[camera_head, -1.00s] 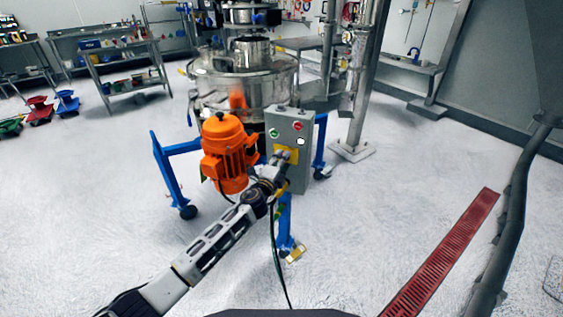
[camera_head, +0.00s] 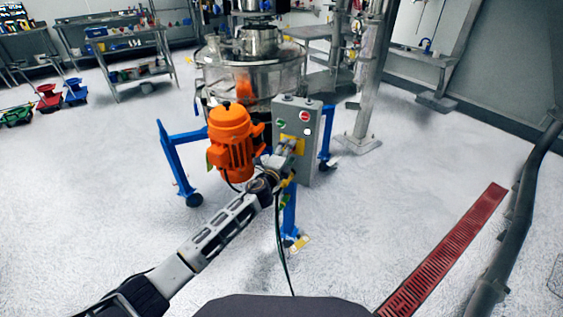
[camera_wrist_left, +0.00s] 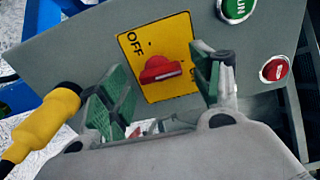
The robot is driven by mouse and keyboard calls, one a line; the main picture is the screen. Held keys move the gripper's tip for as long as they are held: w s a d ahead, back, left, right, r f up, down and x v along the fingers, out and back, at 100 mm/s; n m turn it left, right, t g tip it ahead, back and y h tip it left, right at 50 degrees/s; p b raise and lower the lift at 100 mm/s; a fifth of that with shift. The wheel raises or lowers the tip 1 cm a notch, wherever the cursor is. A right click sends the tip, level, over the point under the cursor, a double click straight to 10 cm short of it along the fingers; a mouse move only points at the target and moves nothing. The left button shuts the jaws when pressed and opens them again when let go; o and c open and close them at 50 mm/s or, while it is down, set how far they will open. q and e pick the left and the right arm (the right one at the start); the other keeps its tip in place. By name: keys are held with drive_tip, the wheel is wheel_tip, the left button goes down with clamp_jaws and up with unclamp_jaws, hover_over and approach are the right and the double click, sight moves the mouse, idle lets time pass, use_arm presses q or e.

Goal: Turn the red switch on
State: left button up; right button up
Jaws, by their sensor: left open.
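The red switch (camera_wrist_left: 160,69) is a rotary knob on a yellow plate (camera_wrist_left: 133,42) marked OFF at its upper left, in the left wrist view. The plate is on a grey control box (camera_head: 308,164) beside an orange motor. My left gripper (camera_wrist_left: 160,88) is open, with its green-padded fingers on either side of the knob and apart from it as far as I can see. In the head view my left gripper (camera_head: 283,152) is at the box front and covers the switch. The lettering at the plate's lower right is partly hidden by a finger. My right gripper is not in view.
A yellow cable connector (camera_wrist_left: 45,122) sticks out close to the left finger. The orange motor (camera_head: 231,140) and blue legs (camera_head: 172,160) stand left of the box.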

use_arm(q)
drive_tip(key=v, duration=1.1)
drive_tip(key=shift+s, duration=0.4)
drive_tip(key=shift+a, duration=0.15)
idle(0.6)
